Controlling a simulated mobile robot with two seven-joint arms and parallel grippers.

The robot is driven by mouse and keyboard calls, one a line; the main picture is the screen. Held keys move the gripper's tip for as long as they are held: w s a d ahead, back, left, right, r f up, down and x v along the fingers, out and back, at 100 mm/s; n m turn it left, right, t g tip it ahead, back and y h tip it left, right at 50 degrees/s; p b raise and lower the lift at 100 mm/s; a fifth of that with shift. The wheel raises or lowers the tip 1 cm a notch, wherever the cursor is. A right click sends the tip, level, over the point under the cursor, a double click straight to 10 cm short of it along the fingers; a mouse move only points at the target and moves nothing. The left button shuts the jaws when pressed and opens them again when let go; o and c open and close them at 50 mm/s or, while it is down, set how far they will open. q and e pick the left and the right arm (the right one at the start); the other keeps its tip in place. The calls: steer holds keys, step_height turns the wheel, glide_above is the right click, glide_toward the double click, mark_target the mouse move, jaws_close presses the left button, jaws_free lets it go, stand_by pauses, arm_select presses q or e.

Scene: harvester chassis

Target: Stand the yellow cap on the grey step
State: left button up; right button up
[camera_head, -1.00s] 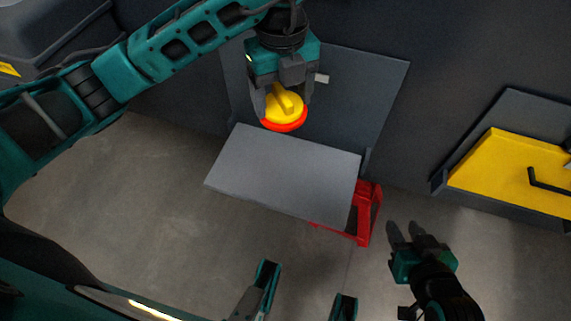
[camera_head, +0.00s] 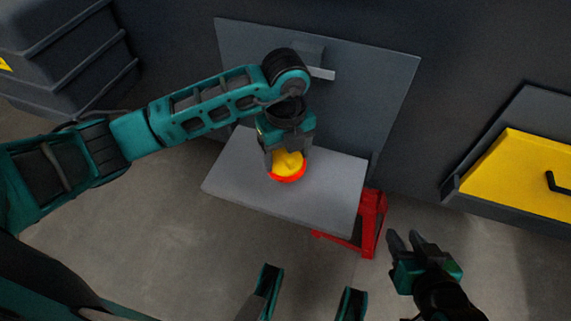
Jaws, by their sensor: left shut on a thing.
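The yellow cap (camera_head: 287,163) has a red-orange rim and a raised grip on top. My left gripper (camera_head: 286,160) is shut on it from above. The cap appears over the middle of the grey step (camera_head: 325,202), a flat plate jutting out from the dark wall. I cannot tell whether the cap's rim touches the plate. The fingers partly hide the cap's sides. My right gripper (camera_head: 402,242) is at the lower right, apart from the step, with its fingers spaced apart and nothing between them.
A grey back panel (camera_head: 375,95) with a light latch (camera_head: 322,74) rises behind the step. A red stand (camera_head: 370,222) is under its right end. A yellow panel with a black handle (camera_head: 510,175) is at the right.

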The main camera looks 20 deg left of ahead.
mark_target(286, 165)
arm_select(q)
step_height(286, 165, down, 4)
steer(key=shift+r+b, duration=0.2)
steer(key=shift+b, duration=0.3)
steer(key=shift+f, duration=0.25)
steer(key=shift+r, duration=0.1)
steer(key=shift+f, duration=0.2)
steer(key=o, duration=1.3)
